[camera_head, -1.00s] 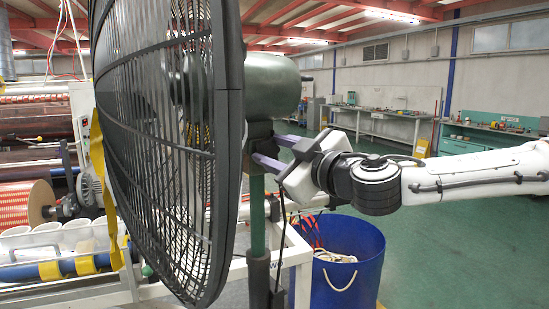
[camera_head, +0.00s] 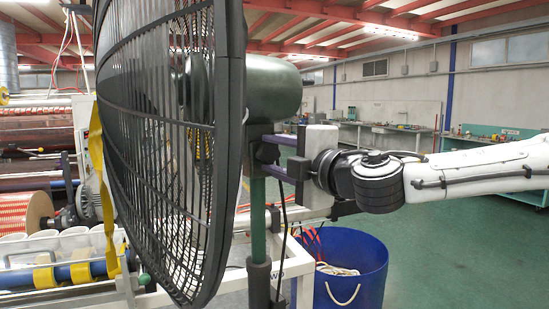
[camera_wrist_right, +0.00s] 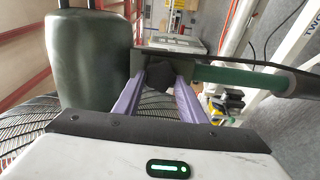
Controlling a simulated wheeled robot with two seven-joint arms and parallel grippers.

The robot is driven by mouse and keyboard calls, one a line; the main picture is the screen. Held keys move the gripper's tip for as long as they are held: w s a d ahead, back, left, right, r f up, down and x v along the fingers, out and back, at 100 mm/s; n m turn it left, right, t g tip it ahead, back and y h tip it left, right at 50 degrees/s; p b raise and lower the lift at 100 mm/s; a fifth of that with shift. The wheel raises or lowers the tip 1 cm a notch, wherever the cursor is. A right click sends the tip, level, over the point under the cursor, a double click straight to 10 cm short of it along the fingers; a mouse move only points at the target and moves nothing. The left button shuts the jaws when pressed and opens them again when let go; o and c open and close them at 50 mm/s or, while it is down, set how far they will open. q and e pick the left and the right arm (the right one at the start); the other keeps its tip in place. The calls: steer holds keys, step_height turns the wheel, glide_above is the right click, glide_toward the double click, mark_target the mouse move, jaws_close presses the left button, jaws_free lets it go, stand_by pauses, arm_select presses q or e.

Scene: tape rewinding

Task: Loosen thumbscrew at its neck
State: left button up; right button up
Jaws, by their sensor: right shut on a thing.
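A large pedestal fan has a black wire cage (camera_head: 165,130), a dark green motor housing (camera_head: 273,88) and a green pole (camera_head: 258,215). A black neck bracket joins the housing to the pole. The dark thumbscrew (camera_wrist_right: 160,76) shows at this neck in the right wrist view. My right gripper (camera_head: 270,154) reaches in from the right, with one purple finger above the other. Its fingers (camera_wrist_right: 160,88) are shut on the thumbscrew, one on each side. The fingertips are partly hidden in the head view. My left gripper is not in view.
A blue bin (camera_head: 345,275) with rope stands on the floor below my right arm. A white frame (camera_head: 298,262) is behind the pole, and a black cable hangs beside it. Machinery with rollers fills the left. Green floor at right is open.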

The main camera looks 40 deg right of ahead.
steer(key=n, duration=0.5)
steer(key=shift+f+b, duration=0.1)
steer(key=shift+b, duration=0.2)
stand_by(0.4)
steer(key=o, duration=1.1)
steer(key=shift+c, duration=0.2)
steer(key=s, duration=1)
steer(key=shift+s, duration=0.15)
steer(key=shift+a, duration=0.1)
